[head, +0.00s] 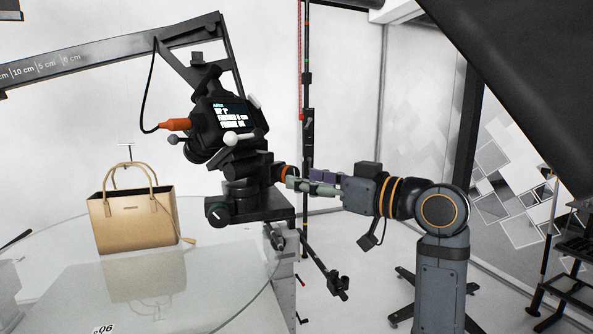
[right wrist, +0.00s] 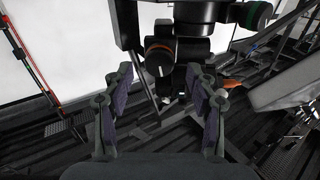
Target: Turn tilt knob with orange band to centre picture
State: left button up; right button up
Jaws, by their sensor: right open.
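The tilt knob with the orange band (head: 285,172) sticks out on the right of the black camera head. In the right wrist view the knob (right wrist: 159,57) lies ahead of the fingers, left of centre, with its orange band visible. My right gripper (head: 300,179) reaches in from the right with its fingertips close to the knob. In the right wrist view its fingers (right wrist: 160,76) are spread on either side of the line to the knob, with nothing between the pads. I cannot tell contact. The camera (head: 222,112) sits above with a lit screen. My left gripper is out of view.
A tan handbag (head: 137,222) stands on the glass turntable (head: 220,245). A thin stand (head: 307,120) rises behind.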

jog(key=x, duration=0.3)
jog(key=shift+w+a+p, duration=0.15)
jog(key=shift+w+p, duration=0.05)
jog(key=shift+p, duration=0.1)
jog(key=c, duration=1.2)
jog(key=shift+o, duration=0.2)
jog(key=m+p, duration=0.1)
jog(key=m, duration=0.1)
jog(key=shift+m, duration=0.3)
